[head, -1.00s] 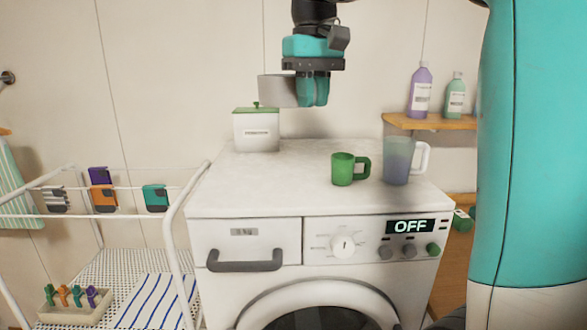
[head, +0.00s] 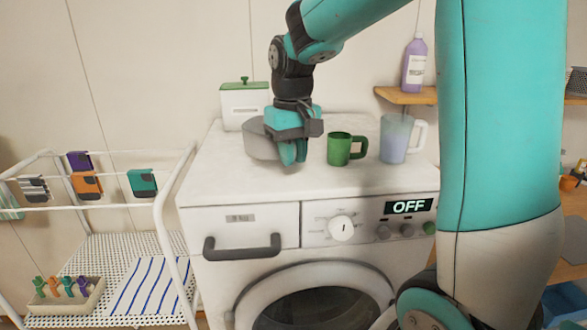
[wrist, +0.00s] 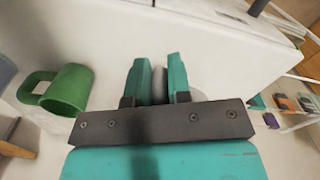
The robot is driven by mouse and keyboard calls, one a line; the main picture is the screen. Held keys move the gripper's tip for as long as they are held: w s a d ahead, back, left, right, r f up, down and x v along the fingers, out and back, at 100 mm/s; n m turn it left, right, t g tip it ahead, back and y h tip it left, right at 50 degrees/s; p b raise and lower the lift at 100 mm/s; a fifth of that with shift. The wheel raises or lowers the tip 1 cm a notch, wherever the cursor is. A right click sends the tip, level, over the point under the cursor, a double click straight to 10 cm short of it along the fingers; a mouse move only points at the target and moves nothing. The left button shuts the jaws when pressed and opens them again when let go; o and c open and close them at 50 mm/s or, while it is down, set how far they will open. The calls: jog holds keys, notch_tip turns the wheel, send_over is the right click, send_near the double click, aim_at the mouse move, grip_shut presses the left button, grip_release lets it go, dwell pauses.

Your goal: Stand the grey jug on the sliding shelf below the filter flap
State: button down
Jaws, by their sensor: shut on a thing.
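I cannot tell whether the jug touches the top. The jug looks about upright, and the fingers partly cover it. In the wrist view, a narrow grey part of the jug (wrist: 159,86) shows between the teal fingers of my gripper (wrist: 159,72). The filter flap and the sliding shelf are not visible.
A green mug (head: 339,149) and a bluish jug with a white handle (head: 394,141) stand to the right. A white box with a green lid (head: 243,105) stands behind. A white drying rack (head: 160,215) is at the left. The drawer (head: 240,228) is shut.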

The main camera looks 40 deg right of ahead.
aim_at(293, 187)
jog(key=shift+f+p, duration=0.35)
jog(key=shift+f, duration=1.85)
jog(key=shift+f, duration=0.1)
jog(key=c, duration=1.1)
grip_release()
jog(key=shift+o, duration=0.2)
